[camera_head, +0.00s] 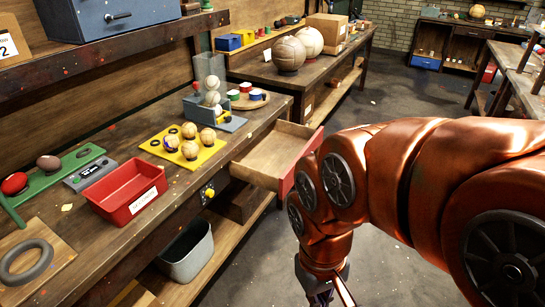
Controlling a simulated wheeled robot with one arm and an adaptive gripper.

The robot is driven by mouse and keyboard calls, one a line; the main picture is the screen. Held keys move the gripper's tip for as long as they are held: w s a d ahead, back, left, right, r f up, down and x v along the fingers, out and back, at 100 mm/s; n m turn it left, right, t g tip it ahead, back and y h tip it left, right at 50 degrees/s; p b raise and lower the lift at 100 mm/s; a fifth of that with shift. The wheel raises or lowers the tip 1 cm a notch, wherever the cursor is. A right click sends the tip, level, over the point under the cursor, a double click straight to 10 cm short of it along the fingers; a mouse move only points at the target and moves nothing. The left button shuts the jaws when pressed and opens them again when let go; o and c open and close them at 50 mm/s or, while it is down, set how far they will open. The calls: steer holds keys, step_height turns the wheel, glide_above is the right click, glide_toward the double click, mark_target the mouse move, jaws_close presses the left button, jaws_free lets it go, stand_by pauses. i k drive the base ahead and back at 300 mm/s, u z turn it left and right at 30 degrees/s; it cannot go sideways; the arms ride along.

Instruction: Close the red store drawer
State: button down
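The red store drawer (272,157) stands pulled out from the workbench, its pale wooden inside bare where it shows. Its red front (301,164) faces right, and its lower end lies close beside my arm in the picture. My copper-coloured arm fills the right side. My gripper (326,292) hangs at the bottom middle, below and right of the drawer front, apart from it. The picture's lower edge cuts the gripper off, so its fingertips and opening are hidden.
On the workbench are a red labelled bin (122,190), a yellow tray (184,146) with several balls and a green rack (62,182). A grey bucket (187,250) sits below. Another bench (300,72) stands behind. Bare floor (385,85) lies beyond my arm.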

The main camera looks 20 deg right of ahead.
mark_target(268, 162)
steer(key=u, duration=0.15)
steer(key=i, duration=1)
steer(key=z, duration=0.45)
